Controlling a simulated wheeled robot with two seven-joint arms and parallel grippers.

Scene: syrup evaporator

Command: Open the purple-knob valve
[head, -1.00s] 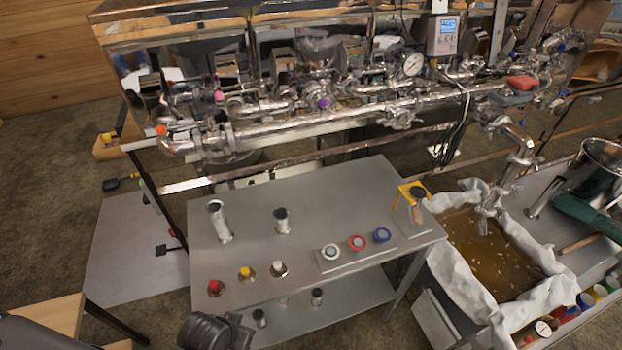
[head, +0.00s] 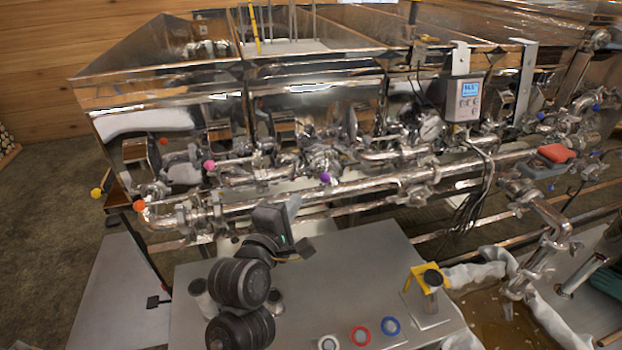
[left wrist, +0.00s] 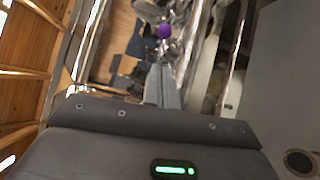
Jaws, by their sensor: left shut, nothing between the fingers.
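The purple knob (head: 325,178) sits on the metal pipework at the front of the evaporator, near the middle of the head view. It also shows in the left wrist view (left wrist: 165,31), beyond the fingers. My left gripper (head: 293,204) is over the back of the grey table, below and to the left of the knob and apart from it. Its fingers (left wrist: 163,85) are shut and empty, pointing toward the pipes. The valve body behind the knob is hard to make out among the shiny pipes. My right gripper is not in view.
A grey table (head: 350,270) stands in front, with a yellow stand (head: 424,274) and red (head: 360,336) and blue (head: 390,326) rings. A long pipe runs below the knob. A display box (head: 463,98) hangs right.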

